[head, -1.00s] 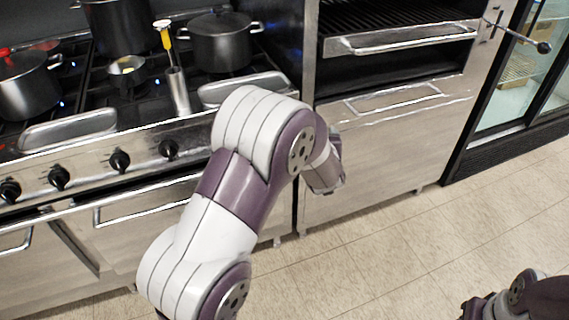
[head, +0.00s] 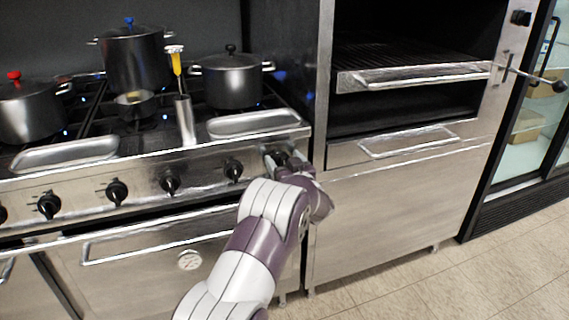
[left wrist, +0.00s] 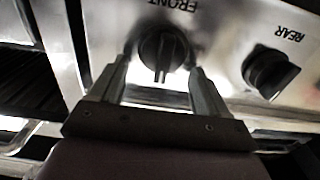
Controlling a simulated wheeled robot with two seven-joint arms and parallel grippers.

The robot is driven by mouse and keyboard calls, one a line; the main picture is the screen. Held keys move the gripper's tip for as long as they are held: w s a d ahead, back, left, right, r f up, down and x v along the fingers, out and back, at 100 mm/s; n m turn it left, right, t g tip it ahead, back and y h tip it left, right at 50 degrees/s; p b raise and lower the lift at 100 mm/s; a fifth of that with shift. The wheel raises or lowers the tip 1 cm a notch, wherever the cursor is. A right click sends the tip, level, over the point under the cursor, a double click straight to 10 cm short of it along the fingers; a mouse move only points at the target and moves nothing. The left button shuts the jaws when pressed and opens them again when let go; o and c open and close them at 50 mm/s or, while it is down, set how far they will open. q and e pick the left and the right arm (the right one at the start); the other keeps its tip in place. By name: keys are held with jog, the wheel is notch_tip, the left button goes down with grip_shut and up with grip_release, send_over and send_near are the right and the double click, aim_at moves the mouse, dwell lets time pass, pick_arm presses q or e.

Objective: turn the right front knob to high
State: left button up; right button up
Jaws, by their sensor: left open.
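The knob marked FRONT (left wrist: 163,52) is black and round with a raised grip bar. In the left wrist view it lies between the fingers of my left gripper (left wrist: 158,80), which is open. The bar points roughly down in that view. I cannot tell whether the fingers touch the knob. In the head view my left gripper (head: 284,162) is at the right end of the range's front panel and mostly hides the knob there. A knob marked REAR (left wrist: 270,72) is beside it in the wrist view. My right gripper is out of view.
Several more black knobs, one of them at the panel's middle (head: 170,182), line the range front. An oven handle (head: 165,238) runs below them. Pots, including a black one (head: 232,80), stand on the burners. A broiler cabinet (head: 395,215) stands close to the right.

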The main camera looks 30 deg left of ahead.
pick_arm(q)
jog(key=c, duration=1)
jog(key=n, duration=0.1)
jog(key=n+b, duration=0.2)
jog(key=n, duration=0.1)
jog(key=shift+s+a+f, duration=0.15)
jog(key=shift+s+a, duration=0.1)
jog(key=shift+a, duration=0.05)
jog(key=n+b, duration=0.1)
jog(key=n, duration=0.1)
jog(key=n+b, duration=0.1)
jog(key=shift+s+a+f+n, duration=0.15)
jog(key=shift+s+f+n, duration=0.05)
jog(key=shift+n, duration=0.2)
jog(key=shift+s+a+f+n+b, duration=0.1)
jog(key=shift+f+n+b, duration=0.2)
jog(key=shift+n+b, duration=1.8)
jog(key=shift+s+a+f+n+b, duration=0.1)
jog(key=shift+f+n+b, duration=0.2)
jog(key=shift+n+b, duration=1.8)
jog(key=shift+s+a+f+n+b, duration=0.1)
jog(key=shift+f+n+b, duration=0.2)
jog(key=shift+n+b, duration=1.8)
jog(key=shift+n, duration=0.3)
